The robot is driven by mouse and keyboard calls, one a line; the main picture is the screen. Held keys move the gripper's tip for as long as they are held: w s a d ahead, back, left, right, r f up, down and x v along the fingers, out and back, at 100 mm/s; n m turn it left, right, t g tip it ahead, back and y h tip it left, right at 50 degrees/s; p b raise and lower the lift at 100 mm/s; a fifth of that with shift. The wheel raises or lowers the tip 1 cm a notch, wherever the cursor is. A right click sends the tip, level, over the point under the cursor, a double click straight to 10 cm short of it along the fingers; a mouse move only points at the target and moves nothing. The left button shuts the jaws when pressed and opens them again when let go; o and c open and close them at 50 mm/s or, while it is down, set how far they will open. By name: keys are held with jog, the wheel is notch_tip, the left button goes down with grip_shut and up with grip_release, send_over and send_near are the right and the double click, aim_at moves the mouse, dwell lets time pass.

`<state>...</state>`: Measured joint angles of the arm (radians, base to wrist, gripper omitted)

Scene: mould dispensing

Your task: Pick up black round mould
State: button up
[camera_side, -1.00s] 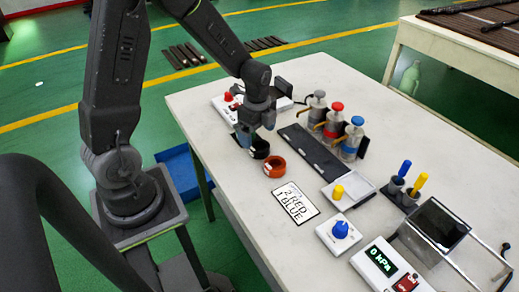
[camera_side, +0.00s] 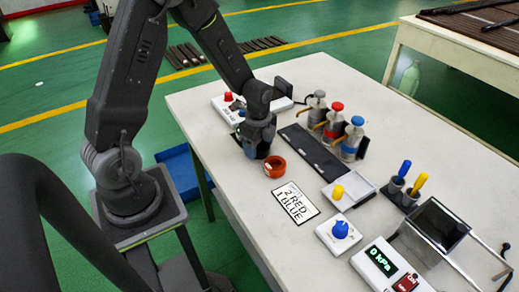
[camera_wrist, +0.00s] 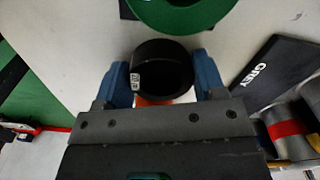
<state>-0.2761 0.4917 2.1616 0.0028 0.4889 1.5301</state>
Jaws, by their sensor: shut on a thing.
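My gripper (camera_side: 257,150) is low over the table beside the orange-red round mould (camera_side: 275,167). In the wrist view its two blue fingers (camera_wrist: 162,82) are shut on the black round mould (camera_wrist: 162,73), one on each side. The black mould has a small white label on its wall. In the side view my gripper hides it, and I cannot tell whether it touches the table. A sliver of the orange-red mould shows below the black mould in the wrist view (camera_wrist: 154,102).
A dark strip (camera_side: 312,150) and several capped bottles (camera_side: 337,117) stand right of my gripper. A printed card (camera_side: 296,203) lies in front, near a blue-knobbed box (camera_side: 340,232). A red-knobbed box (camera_side: 227,104) stands behind. A green curved shape (camera_wrist: 190,22) tops the wrist view.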

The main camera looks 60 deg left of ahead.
jog(key=c, duration=0.4)
jog(key=shift+r, duration=0.1)
